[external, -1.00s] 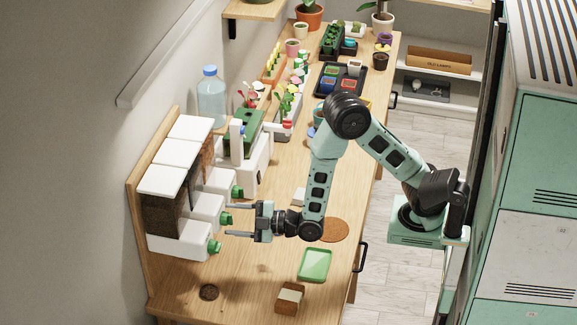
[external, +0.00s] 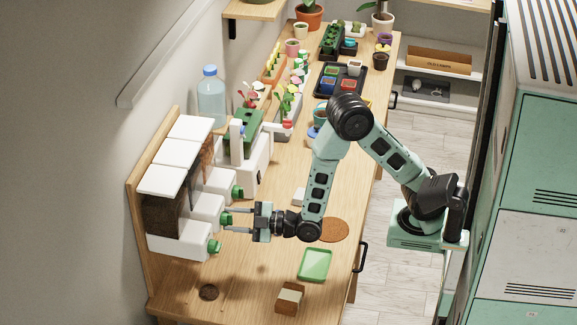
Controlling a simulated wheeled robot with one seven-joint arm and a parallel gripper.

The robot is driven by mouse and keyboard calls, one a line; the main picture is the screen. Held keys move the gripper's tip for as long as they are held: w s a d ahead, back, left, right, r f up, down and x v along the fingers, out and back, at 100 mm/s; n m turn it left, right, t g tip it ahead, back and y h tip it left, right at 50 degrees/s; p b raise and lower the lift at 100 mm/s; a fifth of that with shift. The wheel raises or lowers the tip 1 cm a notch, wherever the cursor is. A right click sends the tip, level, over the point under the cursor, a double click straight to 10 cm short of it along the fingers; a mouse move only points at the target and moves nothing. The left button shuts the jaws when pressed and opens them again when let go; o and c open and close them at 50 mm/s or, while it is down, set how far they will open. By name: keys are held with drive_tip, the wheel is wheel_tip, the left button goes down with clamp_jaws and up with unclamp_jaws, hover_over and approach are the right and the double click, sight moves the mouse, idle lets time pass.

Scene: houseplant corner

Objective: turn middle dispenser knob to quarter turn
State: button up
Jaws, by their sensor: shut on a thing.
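The dispenser (external: 178,184) is a row of three white-lidded bins on a wooden backboard at the left of the bench. Each bin has a white spout with a green knob. The middle knob (external: 226,219) lies between the fingertips of my gripper (external: 228,219). My gripper reaches in level from the right and is shut on this knob. The near knob (external: 214,246) and the far knob (external: 238,191) are free of the fingers. The knob's exact turn angle is too small to tell.
A green tray (external: 315,264), a small brown box (external: 290,297) and a round cork mat (external: 333,230) lie on the bench near my arm. A white machine (external: 257,160) and a water bottle (external: 211,98) stand behind the dispenser. The front left bench is mostly clear.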

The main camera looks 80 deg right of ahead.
drive_tip(key=shift+a+f+m+t+h+b, duration=0.1)
drive_tip(key=shift+m+t+h+b, duration=0.2)
drive_tip(key=shift+m+b, duration=2.9)
drive_tip(key=shift+d+f+m+t+h+b, duration=0.15)
drive_tip(key=shift+m+h+b, duration=0.3)
drive_tip(key=shift+m+b, duration=2.7)
drive_tip(key=shift+a+r+m+t+h+b, duration=0.15)
drive_tip(key=shift+m+t+h+b, duration=0.15)
drive_tip(key=shift+m+b, duration=2.9)
drive_tip(key=shift+n+b, duration=0.35)
drive_tip(key=shift+b, duration=0.3)
drive_tip(key=o, duration=1)
